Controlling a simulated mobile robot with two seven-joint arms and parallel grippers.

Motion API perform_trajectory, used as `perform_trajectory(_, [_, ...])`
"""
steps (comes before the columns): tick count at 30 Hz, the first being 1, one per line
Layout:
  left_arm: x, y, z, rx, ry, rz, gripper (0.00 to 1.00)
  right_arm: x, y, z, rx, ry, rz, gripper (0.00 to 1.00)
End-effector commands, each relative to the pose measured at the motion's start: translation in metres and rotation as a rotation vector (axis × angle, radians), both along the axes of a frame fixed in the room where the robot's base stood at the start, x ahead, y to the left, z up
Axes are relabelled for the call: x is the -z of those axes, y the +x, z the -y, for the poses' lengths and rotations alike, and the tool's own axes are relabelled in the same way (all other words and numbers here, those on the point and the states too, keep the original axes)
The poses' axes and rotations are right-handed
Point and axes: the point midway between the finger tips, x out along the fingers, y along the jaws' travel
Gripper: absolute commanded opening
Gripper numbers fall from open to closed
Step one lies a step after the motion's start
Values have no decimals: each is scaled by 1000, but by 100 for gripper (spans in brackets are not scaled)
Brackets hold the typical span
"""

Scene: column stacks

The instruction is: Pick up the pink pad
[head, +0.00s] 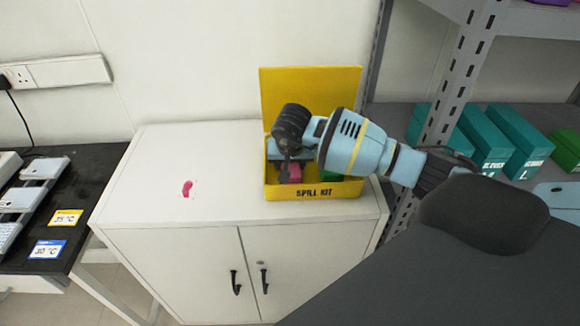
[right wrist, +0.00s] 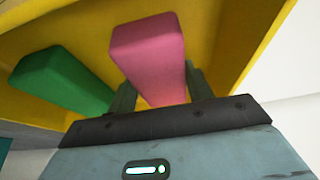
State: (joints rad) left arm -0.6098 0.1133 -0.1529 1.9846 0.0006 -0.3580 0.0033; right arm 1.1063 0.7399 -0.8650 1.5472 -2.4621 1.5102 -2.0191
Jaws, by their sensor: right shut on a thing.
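The pink pad (right wrist: 150,55) is a block inside the yellow spill kit box. In the right wrist view it stands between the two fingers of my right gripper (right wrist: 160,90), which is shut on it. In the head view the pink pad (head: 294,173) shows partly below my right gripper (head: 285,168), which reaches into the box from above. The spill kit box (head: 315,192) stands on the white cabinet with its lid up. My left gripper is not in view.
A green pad (right wrist: 62,80) lies in the box beside the pink one. A pink spill (head: 187,188) marks the white cabinet top (head: 155,160), otherwise clear left of the box. A metal shelf rack (head: 460,75) with teal boxes (head: 515,140) stands close on the right.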

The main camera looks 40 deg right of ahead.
Motion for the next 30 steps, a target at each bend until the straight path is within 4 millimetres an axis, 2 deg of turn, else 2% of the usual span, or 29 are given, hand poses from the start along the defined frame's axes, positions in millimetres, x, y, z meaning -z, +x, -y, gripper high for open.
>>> perform_trajectory(8, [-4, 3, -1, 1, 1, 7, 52, -6, 0, 0, 1, 1, 1, 28])
perform_trajectory(15, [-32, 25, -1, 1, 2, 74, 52, -59, 2, 0, 0, -2, 15, 28])
perform_trajectory(21, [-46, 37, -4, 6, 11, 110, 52, -91, 1, 0, 1, 0, 12, 28])
perform_trajectory(25, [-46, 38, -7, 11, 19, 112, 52, -102, 1, 0, 1, 0, 7, 28])
perform_trajectory(30, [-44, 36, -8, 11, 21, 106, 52, -105, 0, 0, 0, 0, 0, 28])
